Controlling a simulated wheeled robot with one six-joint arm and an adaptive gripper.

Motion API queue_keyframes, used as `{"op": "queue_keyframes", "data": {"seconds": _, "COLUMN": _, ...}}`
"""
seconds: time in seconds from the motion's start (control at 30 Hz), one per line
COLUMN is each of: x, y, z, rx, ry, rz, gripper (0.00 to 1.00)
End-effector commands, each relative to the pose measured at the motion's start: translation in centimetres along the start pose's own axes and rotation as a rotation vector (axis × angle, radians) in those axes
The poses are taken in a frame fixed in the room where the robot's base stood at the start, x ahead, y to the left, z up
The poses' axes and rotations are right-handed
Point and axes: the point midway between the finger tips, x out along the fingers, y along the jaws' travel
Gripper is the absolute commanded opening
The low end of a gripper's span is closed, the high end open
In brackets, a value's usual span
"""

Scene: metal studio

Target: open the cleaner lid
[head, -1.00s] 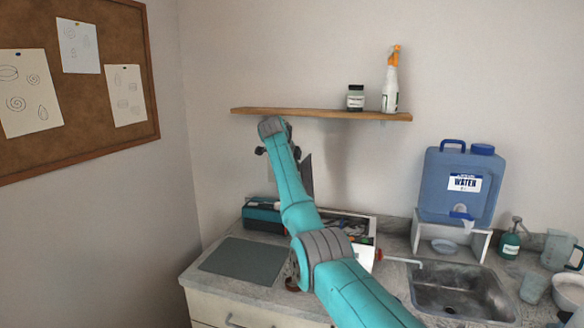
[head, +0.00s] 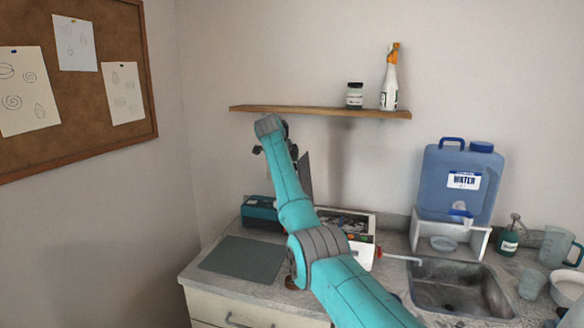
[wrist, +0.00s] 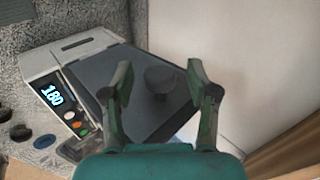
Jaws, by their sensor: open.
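The cleaner (head: 358,253) is a white box on the counter, partly hidden behind my arm. In the wrist view the cleaner (wrist: 40,66) shows a lit display and coloured buttons. Its dark grey lid (wrist: 98,76) carries a round black knob (wrist: 160,79). In the head view a dark upright panel (head: 305,173) beside my arm looks like this lid, standing raised over the cleaner. My gripper (wrist: 161,78) is open, one finger on each side of the knob in the picture. I cannot tell whether either finger touches it. In the head view my arm mostly hides the gripper.
A teal box (head: 260,215) is left of the cleaner. A sink (head: 455,288) and blue water container (head: 455,185) are right.

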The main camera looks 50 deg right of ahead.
Motion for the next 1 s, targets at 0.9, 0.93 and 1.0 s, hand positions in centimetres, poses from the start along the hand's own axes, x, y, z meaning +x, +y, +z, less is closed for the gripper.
{"op": "queue_keyframes", "data": {"seconds": 0.9, "x": -11.9, "y": 0.0, "z": 0.1, "rx": 0.000, "ry": 0.000, "rz": 0.000, "gripper": 0.59}}
{"op": "queue_keyframes", "data": {"seconds": 0.93, "x": -11.9, "y": 0.0, "z": 0.0, "rx": 0.000, "ry": 0.000, "rz": 0.000, "gripper": 0.59}}
{"op": "queue_keyframes", "data": {"seconds": 1.0, "x": -11.9, "y": 0.0, "z": 0.0, "rx": 0.000, "ry": 0.000, "rz": 0.000, "gripper": 0.59}}
